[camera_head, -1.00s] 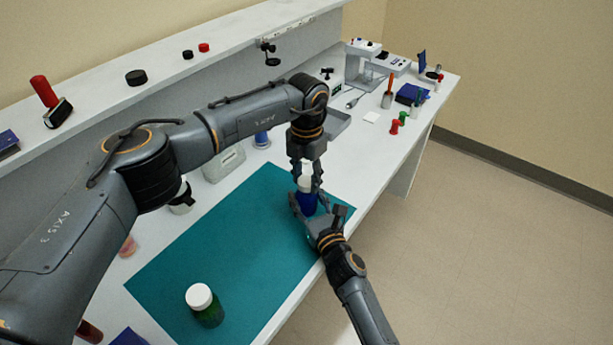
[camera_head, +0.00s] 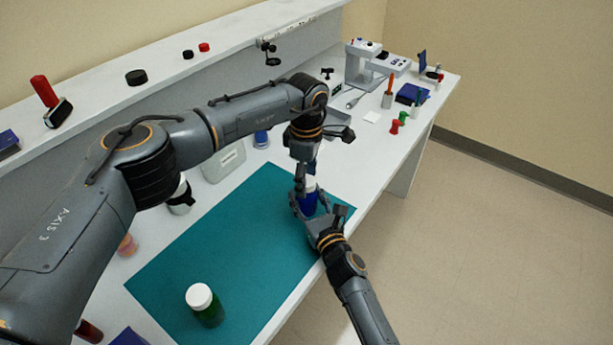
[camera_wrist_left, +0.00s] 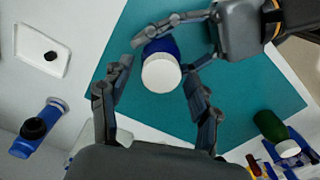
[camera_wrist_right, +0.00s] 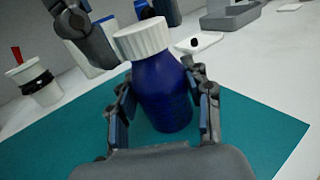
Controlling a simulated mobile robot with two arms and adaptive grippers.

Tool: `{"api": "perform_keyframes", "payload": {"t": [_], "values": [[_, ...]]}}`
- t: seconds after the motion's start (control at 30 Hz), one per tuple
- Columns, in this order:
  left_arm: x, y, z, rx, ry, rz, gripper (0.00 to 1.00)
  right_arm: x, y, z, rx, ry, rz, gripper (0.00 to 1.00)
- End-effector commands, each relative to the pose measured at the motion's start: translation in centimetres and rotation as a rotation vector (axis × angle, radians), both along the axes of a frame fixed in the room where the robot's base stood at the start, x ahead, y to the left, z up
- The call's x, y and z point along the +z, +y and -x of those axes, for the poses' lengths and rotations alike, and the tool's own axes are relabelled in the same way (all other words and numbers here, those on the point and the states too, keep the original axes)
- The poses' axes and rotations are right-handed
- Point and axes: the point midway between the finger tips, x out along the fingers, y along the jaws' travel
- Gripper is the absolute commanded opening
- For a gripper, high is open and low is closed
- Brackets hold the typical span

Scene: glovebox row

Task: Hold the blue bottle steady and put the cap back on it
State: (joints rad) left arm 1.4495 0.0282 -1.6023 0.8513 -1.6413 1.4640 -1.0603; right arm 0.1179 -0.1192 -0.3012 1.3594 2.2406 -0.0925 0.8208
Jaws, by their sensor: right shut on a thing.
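The blue bottle (camera_head: 308,203) stands near the right edge of the teal mat (camera_head: 235,240). Its white ribbed cap (camera_wrist_right: 143,40) sits on its neck; the cap also shows in the left wrist view (camera_wrist_left: 161,74). My right gripper (camera_wrist_right: 163,100) is shut around the bottle's body, a finger on each side. My left gripper (camera_head: 304,180) is above the bottle, pointing down. Its fingers are spread to either side of the cap in the left wrist view, with gaps between them and the cap. The thread under the cap is hidden.
A green bottle with a white cap (camera_head: 203,304) stands at the mat's near end. A grey tray (camera_head: 337,131) and a white-and-black container (camera_head: 180,196) lie behind the mat. The middle of the mat is clear.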

Motion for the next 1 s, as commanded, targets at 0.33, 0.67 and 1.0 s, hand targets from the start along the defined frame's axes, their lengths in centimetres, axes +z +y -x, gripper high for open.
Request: {"api": "perform_keyframes", "payload": {"t": [0.33, 0.67, 1.0], "values": [[1.9, 0.0, 0.0, -0.001, -0.001, 0.000, 0.62, 0.0, 0.0, 0.0, 0.000, 0.000, 0.000, 0.00], [4.5, -0.1, 0.1, -0.001, 0.001, 0.001, 0.62, 0.0, 0.0, 0.0, 0.000, 0.000, 0.000, 0.00], [4.8, -0.1, 0.1, 0.095, 0.002, 0.002, 0.58, 0.0, 0.0, 0.0, 0.000, 0.000, 0.000, 0.00]]}}
